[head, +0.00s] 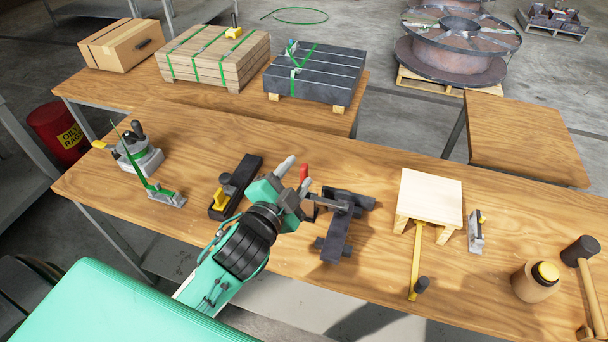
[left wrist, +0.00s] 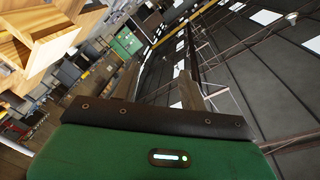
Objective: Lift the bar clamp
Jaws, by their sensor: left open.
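What appears to be the bar clamp (head: 338,228) lies on the wooden workbench, near its middle in the head view. It has dark jaws and a grey metal bar, and a red part that looks like its handle (head: 304,171) stands at its left end. My left gripper (head: 297,174) is just left of it, in front of part of it, with its two pale fingers apart. Whether they touch the clamp I cannot tell. In the left wrist view, the open fingers (left wrist: 158,88) have nothing visible between them, and the clamp does not show.
Bare wood lies behind the clamp.

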